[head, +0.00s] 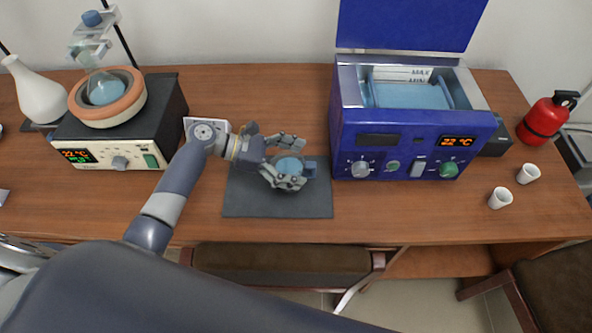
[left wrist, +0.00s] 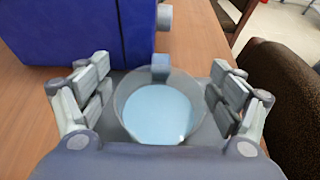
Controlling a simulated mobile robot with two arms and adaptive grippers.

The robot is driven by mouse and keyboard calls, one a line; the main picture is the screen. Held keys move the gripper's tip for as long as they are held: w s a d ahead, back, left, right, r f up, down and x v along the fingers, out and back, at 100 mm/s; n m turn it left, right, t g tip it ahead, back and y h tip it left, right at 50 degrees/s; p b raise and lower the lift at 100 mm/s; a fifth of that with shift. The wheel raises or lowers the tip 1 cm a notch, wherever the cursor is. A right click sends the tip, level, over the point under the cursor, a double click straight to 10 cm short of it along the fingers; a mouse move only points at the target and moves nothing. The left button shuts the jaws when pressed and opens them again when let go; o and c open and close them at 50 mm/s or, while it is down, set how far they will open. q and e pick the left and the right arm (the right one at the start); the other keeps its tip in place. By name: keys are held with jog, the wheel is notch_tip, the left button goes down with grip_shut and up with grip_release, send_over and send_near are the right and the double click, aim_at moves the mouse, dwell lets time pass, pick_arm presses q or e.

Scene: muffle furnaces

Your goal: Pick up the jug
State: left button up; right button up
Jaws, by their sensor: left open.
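The jug (head: 290,166) is a small clear vessel with light blue liquid, on a dark grey mat (head: 250,205) in the middle of the table. My left gripper (head: 288,160) is at the jug, with its fingers on either side of it. In the left wrist view the jug (left wrist: 158,108) stands between the two open fingers of the gripper (left wrist: 158,95), with a gap visible on each side. Part of the jug is hidden by the fingers in the head view. My right gripper is not in view.
A blue water bath (head: 400,145) with its lid up stands right of the mat. A heater (head: 110,150) with a flask in a bowl is at the left. Two white cups (head: 500,198) and a red extinguisher (head: 545,118) are at the right. A chair (head: 280,262) is at the front edge.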

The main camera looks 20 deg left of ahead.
pick_arm(q)
jog(key=shift+c, duration=1.2)
jog(key=shift+s+a, duration=0.1)
jog(key=c, duration=1.7)
jog(key=shift+r, duration=0.1)
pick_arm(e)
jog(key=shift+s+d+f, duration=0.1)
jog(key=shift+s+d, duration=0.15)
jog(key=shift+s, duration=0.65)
pick_arm(q)
jog(key=shift+r, duration=0.2)
notch_tip(320, 180, up, 10)
jog(key=shift+f, duration=0.2)
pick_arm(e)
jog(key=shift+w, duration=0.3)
